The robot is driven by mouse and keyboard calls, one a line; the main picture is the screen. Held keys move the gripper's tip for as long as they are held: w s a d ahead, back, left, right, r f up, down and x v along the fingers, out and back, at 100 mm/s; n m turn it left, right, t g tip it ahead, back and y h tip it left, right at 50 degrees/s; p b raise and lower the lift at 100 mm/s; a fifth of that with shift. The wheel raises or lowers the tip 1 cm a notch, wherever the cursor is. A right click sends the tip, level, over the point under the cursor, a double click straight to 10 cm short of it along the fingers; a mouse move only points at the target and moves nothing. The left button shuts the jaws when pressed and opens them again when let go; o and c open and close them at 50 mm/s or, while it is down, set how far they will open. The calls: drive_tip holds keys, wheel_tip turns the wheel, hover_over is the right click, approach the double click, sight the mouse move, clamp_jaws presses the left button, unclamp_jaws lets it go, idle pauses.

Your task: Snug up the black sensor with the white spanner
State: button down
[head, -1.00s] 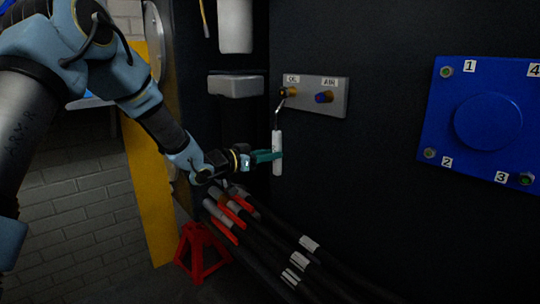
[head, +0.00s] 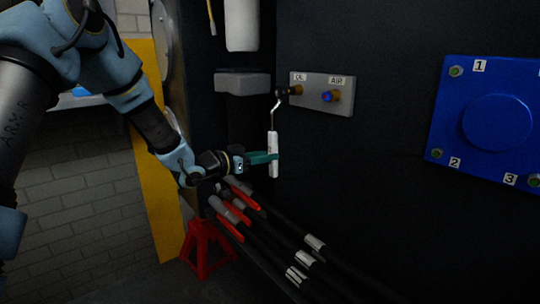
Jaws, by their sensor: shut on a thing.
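The white spanner (head: 273,155) hangs nearly upright in the head view, with a thin bent metal shank above its white handle. My gripper (head: 264,157), with teal fingers, is shut on the handle around its middle. The spanner's upper end meets the black sensor (head: 284,91) on the left fitting of the small grey panel (head: 315,107). This fitting has a brass part and a label that looks like OIL. The spanner end is too small and dark to tell whether it is fully seated on the sensor.
A blue-ended brass fitting (head: 331,96) under the AIR label sits just right. A blue plate (head: 480,150) with numbered bolts is farther right. Dark hoses with red parts (head: 230,218) run below my gripper. A red stand (head: 206,250) and yellow post (head: 152,165) are at left.

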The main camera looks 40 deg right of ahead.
drive_tip(key=a, duration=0.6)
drive_tip(key=shift+w+a+p, duration=0.2)
drive_tip(key=shift+a+p, duration=0.15)
drive_tip(key=shift+a, duration=0.05)
